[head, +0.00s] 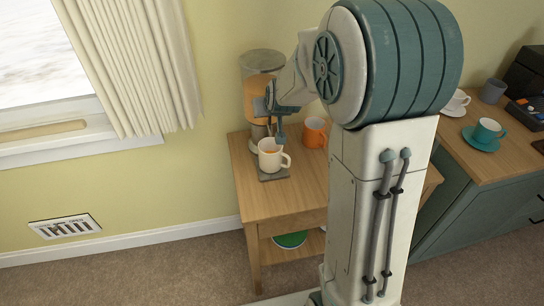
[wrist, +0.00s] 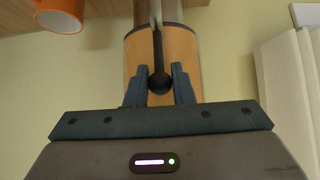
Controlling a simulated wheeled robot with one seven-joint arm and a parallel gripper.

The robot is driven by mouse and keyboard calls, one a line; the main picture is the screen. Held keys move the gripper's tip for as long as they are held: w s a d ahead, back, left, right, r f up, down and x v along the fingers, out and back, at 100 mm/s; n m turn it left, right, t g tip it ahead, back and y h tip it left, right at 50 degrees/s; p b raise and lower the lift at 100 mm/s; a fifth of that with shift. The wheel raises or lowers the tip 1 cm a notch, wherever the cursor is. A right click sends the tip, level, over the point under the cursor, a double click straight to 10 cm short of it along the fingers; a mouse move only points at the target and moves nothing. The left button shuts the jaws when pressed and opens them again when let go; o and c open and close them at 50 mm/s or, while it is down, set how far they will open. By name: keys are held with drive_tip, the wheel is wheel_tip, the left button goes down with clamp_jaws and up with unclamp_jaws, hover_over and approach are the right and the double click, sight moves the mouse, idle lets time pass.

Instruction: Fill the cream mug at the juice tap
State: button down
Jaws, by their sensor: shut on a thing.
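An orange tone shows inside the mug. My gripper (head: 281,136) is just above the mug, at the dispenser's front. In the wrist view, its blue fingers are shut on the black ball knob (wrist: 159,83) of the tap lever (wrist: 157,48), with the orange body (wrist: 181,52) behind. The spout is hidden in the head view.
An orange mug (head: 314,132) stands right of the cream mug on the side table (head: 247,178). A curtain and window are at left.

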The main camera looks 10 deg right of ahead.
drive_tip(key=c, duration=1.2)
unclamp_jaws()
drive_tip(key=shift+w, duration=0.2)
drive_tip(key=shift+c, duration=0.2)
drive_tip(key=shift+r, duration=0.1)
drive_tip(key=shift+r+p, duration=2)
drive_tip(key=shift+r, duration=0.95)
drive_tip(key=shift+s, duration=0.15)
drive_tip(key=v, duration=1.3)
drive_tip(key=shift+s+r, duration=0.15)
drive_tip(key=shift+r, duration=0.1)
drive_tip(key=s+f+g, duration=0.3)
drive_tip(key=s+f, duration=0.1)
drive_tip(key=s, duration=0.7)
drive_tip(key=s+f+g, duration=0.3)
drive_tip(key=s+f, duration=0.1)
drive_tip(key=s, duration=0.7)
drive_tip(key=shift+f, duration=0.25)
